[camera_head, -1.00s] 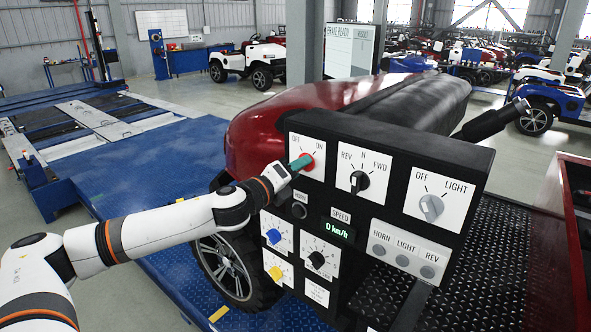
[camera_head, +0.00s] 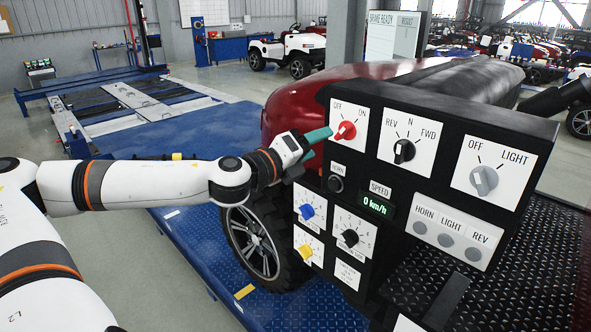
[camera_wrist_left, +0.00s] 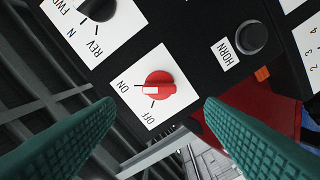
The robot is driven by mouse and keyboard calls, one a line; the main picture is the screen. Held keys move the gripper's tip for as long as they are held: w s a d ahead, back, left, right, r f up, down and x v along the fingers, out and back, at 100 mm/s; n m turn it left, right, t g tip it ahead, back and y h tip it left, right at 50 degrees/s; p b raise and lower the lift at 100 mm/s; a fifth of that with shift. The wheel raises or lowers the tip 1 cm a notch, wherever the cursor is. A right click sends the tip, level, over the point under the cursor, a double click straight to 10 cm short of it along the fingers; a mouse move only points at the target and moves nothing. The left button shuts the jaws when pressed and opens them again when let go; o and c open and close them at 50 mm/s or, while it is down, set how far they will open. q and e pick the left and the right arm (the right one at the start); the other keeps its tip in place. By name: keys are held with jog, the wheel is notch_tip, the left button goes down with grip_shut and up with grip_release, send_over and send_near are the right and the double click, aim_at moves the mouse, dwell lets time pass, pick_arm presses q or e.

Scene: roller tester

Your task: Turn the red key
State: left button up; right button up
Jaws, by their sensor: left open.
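The red key (camera_head: 345,131) is a round knob with a raised grip on a white OFF/ON plate (camera_head: 360,109), at the upper left of a black control panel. It also shows in the left wrist view (camera_wrist_left: 166,88), where the white mark on its grip points toward the ON side. My left gripper (camera_head: 316,146) has green fingers and stands just left of the key in the head view. In the left wrist view its fingers (camera_wrist_left: 165,125) are wide apart, with the key ahead between them, clear of both. My right gripper is not in view.
A REV/N/FWD knob (camera_head: 404,150) and an OFF/LIGHT knob (camera_head: 483,180) sit right of the key. The horn button (camera_head: 336,184), speed display (camera_head: 377,206), and blue (camera_head: 306,212) and yellow (camera_head: 304,252) knobs are below.

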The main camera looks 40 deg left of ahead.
pick_arm(q)
jog(key=s+b, duration=0.3)
jog(key=s, duration=0.1)
jog(key=shift+s+a+b, duration=0.1)
jog(key=shift+s+b, duration=0.2)
jog(key=shift+s, duration=0.05)
dwell(0.3)
